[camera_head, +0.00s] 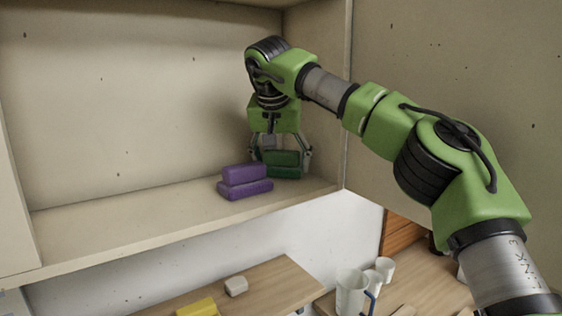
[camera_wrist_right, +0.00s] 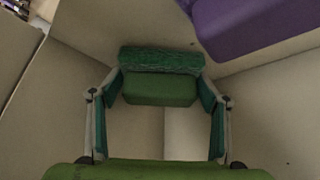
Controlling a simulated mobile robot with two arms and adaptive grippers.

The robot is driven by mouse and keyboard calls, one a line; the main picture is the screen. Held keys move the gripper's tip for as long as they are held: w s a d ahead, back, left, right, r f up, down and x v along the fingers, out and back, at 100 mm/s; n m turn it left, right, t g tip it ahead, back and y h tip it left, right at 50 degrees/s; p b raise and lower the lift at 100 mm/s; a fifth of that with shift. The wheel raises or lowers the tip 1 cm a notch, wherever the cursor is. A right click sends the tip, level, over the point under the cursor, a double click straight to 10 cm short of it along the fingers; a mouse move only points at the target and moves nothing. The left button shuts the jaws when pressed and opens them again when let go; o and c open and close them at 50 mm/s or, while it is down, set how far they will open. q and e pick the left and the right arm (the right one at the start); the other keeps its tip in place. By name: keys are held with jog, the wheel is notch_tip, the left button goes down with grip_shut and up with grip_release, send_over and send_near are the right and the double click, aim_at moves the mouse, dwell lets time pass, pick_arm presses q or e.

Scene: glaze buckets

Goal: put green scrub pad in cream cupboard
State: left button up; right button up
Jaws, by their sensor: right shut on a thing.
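The green scrub pad (camera_head: 284,158) is inside the cream cupboard (camera_head: 130,226), near the right end of its bottom board. In the right wrist view the pad (camera_wrist_right: 160,90) sits between the two fingers, with a darker, rough layer along one side. My right gripper (camera_head: 283,165) points down and is shut on the pad. The pad is at or just above the board; I cannot tell if it touches. My left gripper is not in view.
A purple two-layer pad (camera_head: 245,182) stands on the board just left of the green pad. The cupboard's right side wall is close to my right gripper. The board's left part is clear. Below are a wooden table, a yellow block (camera_head: 196,307) and a white jug (camera_head: 351,292).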

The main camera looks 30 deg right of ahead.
aim_at(280, 153)
jog(key=shift+a+f, duration=0.1)
jog(key=o, duration=1.1)
jog(key=shift+r, duration=0.25)
jog(key=b+v, duration=0.1)
jog(key=v, duration=0.6)
jog(key=shift+s+a+r, duration=0.15)
jog(key=shift+s, duration=0.05)
jog(key=shift+w, duration=0.1)
